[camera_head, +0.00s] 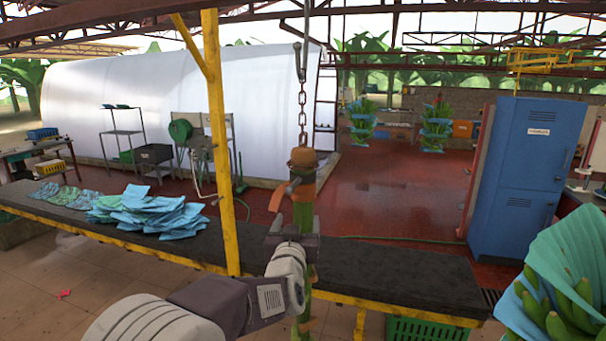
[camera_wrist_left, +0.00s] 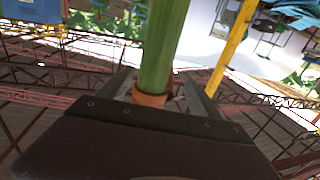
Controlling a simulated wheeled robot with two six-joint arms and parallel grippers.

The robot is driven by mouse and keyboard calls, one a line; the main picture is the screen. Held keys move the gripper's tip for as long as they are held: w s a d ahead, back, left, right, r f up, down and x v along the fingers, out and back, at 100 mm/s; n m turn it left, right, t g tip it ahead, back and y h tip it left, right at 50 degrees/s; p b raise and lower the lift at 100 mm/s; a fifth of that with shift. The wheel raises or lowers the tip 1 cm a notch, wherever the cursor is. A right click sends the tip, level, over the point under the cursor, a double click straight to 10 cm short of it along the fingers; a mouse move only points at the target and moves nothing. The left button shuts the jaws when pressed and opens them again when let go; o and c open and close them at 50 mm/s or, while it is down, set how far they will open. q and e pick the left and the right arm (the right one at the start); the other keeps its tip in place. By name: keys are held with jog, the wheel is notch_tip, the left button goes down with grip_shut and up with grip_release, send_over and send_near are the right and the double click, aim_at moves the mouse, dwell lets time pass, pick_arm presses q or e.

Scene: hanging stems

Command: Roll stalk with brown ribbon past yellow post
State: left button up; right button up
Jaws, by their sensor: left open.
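A green stalk (camera_head: 303,217) hangs upright from a hook and chain (camera_head: 302,110). A brown-orange ribbon (camera_head: 303,157) is wrapped round its top, with a loose end hanging at its left. The yellow post (camera_head: 217,130) stands left of the stalk and also shows in the left wrist view (camera_wrist_left: 231,52). My left gripper (camera_head: 291,229) is at the stalk's upper part, below the ribbon. In the left wrist view the open fingers (camera_wrist_left: 161,88) lie on either side of the stalk (camera_wrist_left: 164,40). Whether they touch it is unclear. My right gripper is not in view.
A dark-topped table (camera_head: 390,270) with a yellow frame runs below the stalk. Folded blue bags (camera_head: 155,212) lie on it at the left. A blue locker (camera_head: 522,170) and a blue-wrapped banana bunch (camera_head: 565,275) stand right. A green crate (camera_head: 425,328) is under the table.

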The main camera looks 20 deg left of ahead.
aim_at(302, 209)
pick_arm(q)
jog(key=shift+d+r, duration=0.3)
jog(key=shift+r, duration=0.45)
jog(key=w+p, duration=0.1)
jog(key=w, duration=0.1)
jog(key=w+p, duration=0.2)
jog(key=w+a+p, duration=0.1)
jog(key=w+p, duration=0.1)
jog(key=w, duration=0.1)
jog(key=shift+r, duration=0.25)
jog(key=shift+w, duration=0.1)
jog(key=shift+c, duration=1.2)
jog(key=shift+w+f, duration=0.1)
jog(key=c, duration=0.5)
grip_shut()
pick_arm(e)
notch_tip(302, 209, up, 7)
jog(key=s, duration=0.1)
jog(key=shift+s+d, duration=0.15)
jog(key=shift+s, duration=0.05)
